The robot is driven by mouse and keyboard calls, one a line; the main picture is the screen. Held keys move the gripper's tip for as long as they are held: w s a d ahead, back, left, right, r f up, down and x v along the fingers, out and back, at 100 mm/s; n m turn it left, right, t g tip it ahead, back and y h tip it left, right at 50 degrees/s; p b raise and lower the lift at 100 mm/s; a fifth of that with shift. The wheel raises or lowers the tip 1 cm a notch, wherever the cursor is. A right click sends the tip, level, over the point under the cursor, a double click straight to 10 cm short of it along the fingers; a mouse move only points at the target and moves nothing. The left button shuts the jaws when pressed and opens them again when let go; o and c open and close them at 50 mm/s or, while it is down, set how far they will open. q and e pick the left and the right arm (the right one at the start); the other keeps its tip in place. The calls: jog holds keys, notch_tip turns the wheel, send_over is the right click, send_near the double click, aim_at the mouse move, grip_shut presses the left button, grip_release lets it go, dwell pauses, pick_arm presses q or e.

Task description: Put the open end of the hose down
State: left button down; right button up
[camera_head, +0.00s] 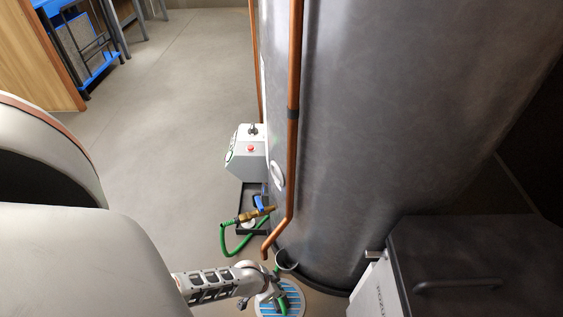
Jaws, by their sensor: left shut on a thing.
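A green hose (226,243) is joined to a brass valve (250,214) with a blue handle at the foot of the large grey tank (400,110). The hose loops down beside the tank, and part of its run is hidden. My left gripper (272,288) is shut on the hose at the tank's base. A short green length shows just past the fingers, over a round floor drain with a blue-striped grate (294,298). I cannot tell whether the open end touches the grate. My right gripper is not in view.
A copper pipe (293,150) runs down the tank and bends out just above my left gripper. A white box with a red button (248,152) stands beside the tank. A dark-topped cabinet (480,260) is at lower right.

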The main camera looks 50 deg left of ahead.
pick_arm(q)
jog(key=shift+w+r, duration=0.1)
jog(key=shift+w, duration=0.1)
jog(key=shift+s+f, duration=0.1)
jog(key=shift+f, duration=0.15)
jog(key=c, duration=2)
grip_release()
